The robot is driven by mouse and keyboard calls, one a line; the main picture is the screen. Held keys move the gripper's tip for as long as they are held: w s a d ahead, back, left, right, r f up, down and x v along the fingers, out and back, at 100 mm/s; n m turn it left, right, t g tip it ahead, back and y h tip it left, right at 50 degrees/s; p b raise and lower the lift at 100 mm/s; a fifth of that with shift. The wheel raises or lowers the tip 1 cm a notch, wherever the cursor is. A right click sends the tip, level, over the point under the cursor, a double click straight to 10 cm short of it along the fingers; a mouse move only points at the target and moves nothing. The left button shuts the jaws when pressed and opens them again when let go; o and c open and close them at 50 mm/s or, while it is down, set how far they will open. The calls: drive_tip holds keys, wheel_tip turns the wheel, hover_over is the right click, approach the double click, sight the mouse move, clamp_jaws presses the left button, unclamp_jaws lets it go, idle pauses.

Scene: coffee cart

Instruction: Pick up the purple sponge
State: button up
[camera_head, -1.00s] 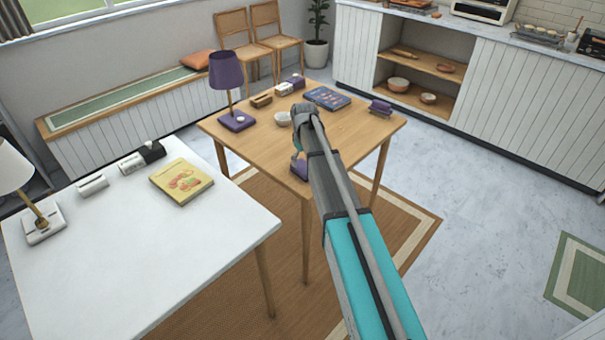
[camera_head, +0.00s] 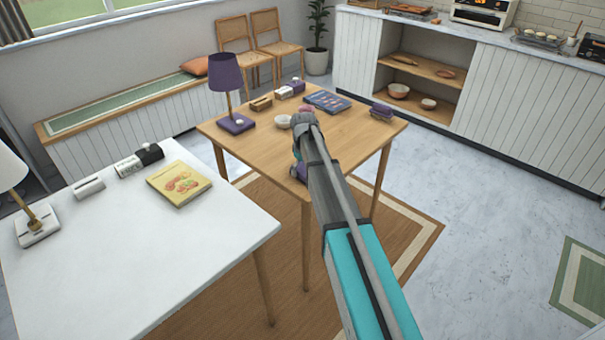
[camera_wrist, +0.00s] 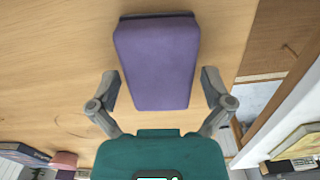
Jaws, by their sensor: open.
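The purple sponge (camera_wrist: 157,62) is a flat rectangular block with a darker strip along its far edge. It lies on the wooden table (camera_wrist: 60,70), near an edge that shows on the right in the wrist view. My gripper (camera_wrist: 160,88) is open, with one finger on each side of the sponge's near part. I cannot tell how far above the table the fingers are. In the head view a bit of purple (camera_head: 298,171) shows by the near corner of the wooden table, mostly hidden by my arm.
On the wooden table stand a purple lamp (camera_head: 226,85), a white bowl (camera_head: 282,121), a blue book (camera_head: 327,102) and another purple item (camera_head: 382,111). The white table (camera_head: 150,260) at left holds a yellow book (camera_head: 179,183).

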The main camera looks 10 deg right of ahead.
drive_tip(key=shift+c, duration=0.3)
drive_tip(key=c, duration=0.7)
drive_tip(key=shift+o, duration=0.2)
drive_tip(key=shift+r, duration=0.2)
wheel_tip(320, 180, up, 2)
drive_tip(key=p, duration=0.2)
drive_tip(key=shift+r+p, duration=0.1)
drive_tip(key=shift+p, duration=0.2)
drive_tip(key=s+d+r+p, duration=0.1)
drive_tip(key=s+r+p, duration=0.9)
drive_tip(key=s, duration=0.4)
drive_tip(key=shift+d+r, duration=0.15)
drive_tip(key=shift+r, duration=0.05)
